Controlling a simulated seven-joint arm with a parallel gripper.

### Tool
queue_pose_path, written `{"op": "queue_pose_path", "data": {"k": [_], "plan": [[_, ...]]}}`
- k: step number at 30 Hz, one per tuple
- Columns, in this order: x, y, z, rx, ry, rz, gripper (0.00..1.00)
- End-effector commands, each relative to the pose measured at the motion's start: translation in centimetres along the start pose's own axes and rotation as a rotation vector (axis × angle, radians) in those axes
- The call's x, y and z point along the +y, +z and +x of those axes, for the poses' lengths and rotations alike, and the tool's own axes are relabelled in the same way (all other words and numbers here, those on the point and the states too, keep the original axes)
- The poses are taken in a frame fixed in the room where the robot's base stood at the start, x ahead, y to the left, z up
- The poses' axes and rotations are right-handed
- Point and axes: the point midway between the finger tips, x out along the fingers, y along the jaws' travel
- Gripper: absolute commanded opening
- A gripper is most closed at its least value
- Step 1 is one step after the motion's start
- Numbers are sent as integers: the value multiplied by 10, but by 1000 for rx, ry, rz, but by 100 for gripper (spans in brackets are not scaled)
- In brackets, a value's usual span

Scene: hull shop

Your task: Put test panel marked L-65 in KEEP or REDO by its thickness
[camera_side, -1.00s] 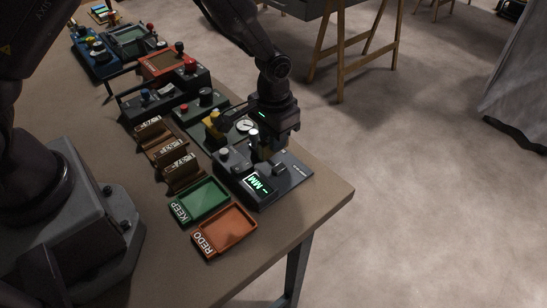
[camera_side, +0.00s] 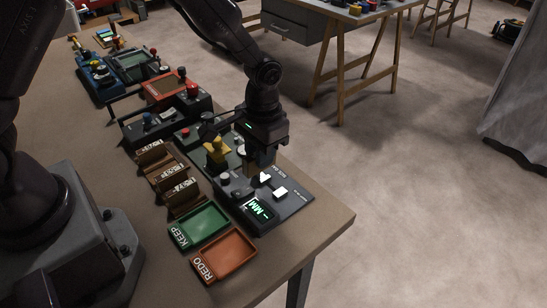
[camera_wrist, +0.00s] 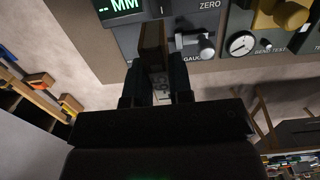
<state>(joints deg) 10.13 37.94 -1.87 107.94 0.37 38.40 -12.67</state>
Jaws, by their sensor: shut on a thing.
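My gripper (camera_side: 262,158) hangs over the thickness gauge, shut on a thin brown panel (camera_wrist: 152,42). The gauge (camera_side: 294,204) is a dark unit whose green display (camera_side: 258,209) reads dashes and MM. I cannot tell whether the panel touches the gauge. The green KEEP tray (camera_side: 203,224) and the orange REDO tray (camera_side: 228,255) lie side by side before the gauge, both empty.
A brown rack (camera_side: 170,182) with white labels stands left of the gauge. A yellow-handled device (camera_side: 216,152) and a dial (camera_wrist: 241,43) are close behind the gauge. Control boxes (camera_side: 160,124) line the bench farther back. The bench's front right corner (camera_side: 325,222) is clear.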

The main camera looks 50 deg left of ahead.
Motion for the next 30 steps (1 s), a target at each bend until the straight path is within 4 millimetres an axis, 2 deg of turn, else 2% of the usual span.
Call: {"op": "queue_pose_path", "data": {"k": [9,13,15,20,30], "plan": [[-16,100,8,-70,-1,4,0],[-20,126,14,-96,-2,10,0],[-21,131,16,-117,-2,11,0],[-20,128,23,-136,-2,12,0],[-20,126,59,-136,-2,12,0]]}}
